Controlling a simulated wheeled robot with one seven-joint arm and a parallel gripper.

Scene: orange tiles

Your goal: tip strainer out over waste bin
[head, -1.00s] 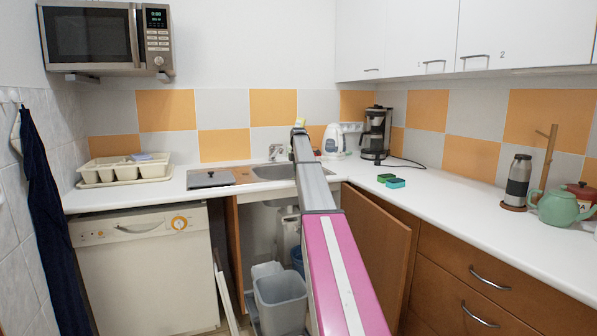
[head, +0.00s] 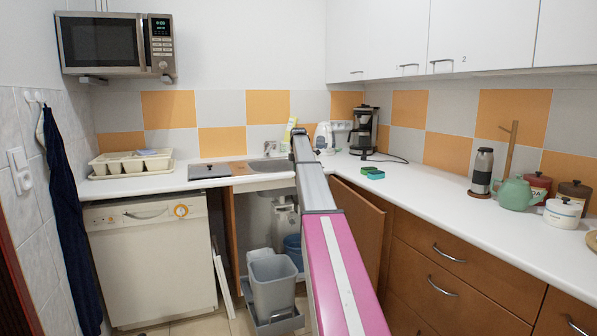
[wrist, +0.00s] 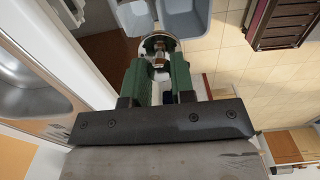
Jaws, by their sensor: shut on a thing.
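The waste bin (head: 272,287) is a grey open-topped tub on a pull-out frame in front of the open cabinet under the sink. In the wrist view grey-blue bins (wrist: 184,22) show at the top. My gripper (wrist: 158,66) has green fingers shut on the strainer (wrist: 160,43), a small round metal piece held at the fingertips. In the wrist view the strainer lies just below the bins' edges; its height over them I cannot tell. In the head view my arm hides the gripper and the strainer.
The sink (head: 270,166) lies behind the bin in the white counter. The open cabinet door (head: 357,232) stands to the right of my arm. A dishwasher (head: 152,258) is on the left. A green teapot (head: 517,194) and jars stand on the right counter.

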